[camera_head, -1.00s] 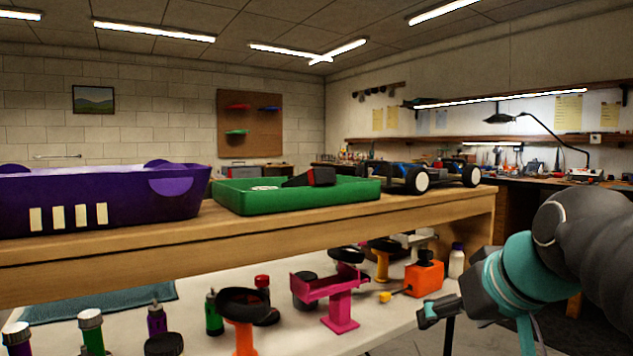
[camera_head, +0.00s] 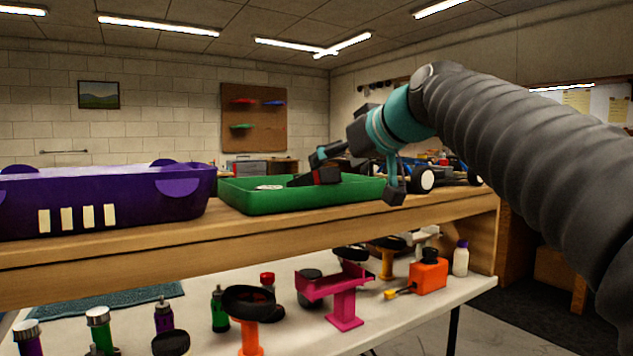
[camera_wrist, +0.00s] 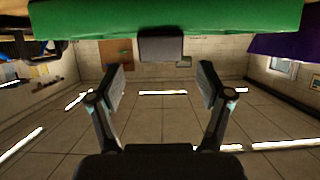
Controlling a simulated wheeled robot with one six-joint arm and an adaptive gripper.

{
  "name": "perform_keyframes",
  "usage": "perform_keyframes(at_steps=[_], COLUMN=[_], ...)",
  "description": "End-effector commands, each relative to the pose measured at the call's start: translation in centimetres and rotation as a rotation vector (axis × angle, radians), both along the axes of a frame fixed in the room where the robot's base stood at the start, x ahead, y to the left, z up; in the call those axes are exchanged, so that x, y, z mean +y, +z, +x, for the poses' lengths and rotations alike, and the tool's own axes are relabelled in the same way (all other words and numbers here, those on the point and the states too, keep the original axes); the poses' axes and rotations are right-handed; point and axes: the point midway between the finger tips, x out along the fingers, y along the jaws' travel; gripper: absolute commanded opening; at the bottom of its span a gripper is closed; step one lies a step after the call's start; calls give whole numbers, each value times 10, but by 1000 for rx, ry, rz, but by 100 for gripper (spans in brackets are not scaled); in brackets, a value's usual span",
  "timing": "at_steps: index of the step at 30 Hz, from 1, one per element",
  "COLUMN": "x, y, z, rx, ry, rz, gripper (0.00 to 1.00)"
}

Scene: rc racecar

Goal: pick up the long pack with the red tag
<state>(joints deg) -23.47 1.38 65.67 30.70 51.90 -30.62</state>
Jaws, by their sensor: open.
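A dark pack with a red part at its right end (camera_head: 326,176) lies in the green tray (camera_head: 255,203), partly above its rim. My gripper (camera_head: 357,174) is open and empty, just to the right of the pack in the head view, with one finger higher and one lower in front of the tray. In the wrist view, which is upside down, a dark block end (camera_wrist: 160,45), likely the pack, sits between and ahead of my open fingers (camera_wrist: 160,80). The tray (camera_wrist: 215,17) fills the top there. No red tag shows in that view.
A purple bin (camera_head: 110,200) stands left of the tray on the wooden shelf (camera_head: 250,235). A car chassis with white-rimmed wheels (camera_head: 425,180) stands to the right, partly behind my gripper.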

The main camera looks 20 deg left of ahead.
Motion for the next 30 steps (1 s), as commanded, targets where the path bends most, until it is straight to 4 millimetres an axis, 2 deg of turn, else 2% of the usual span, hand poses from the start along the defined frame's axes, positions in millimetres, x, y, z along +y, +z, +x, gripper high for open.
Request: perform_keyframes(at_steps=[3,14,23,30], x=[14,29,56,59], y=[-7,-16,-32,-34], z=[11,24,46,49], rx=[1,1,2,0], ry=[2,1,1,-1], rz=[0,-1,-1,0], gripper=[78,78,78,78])
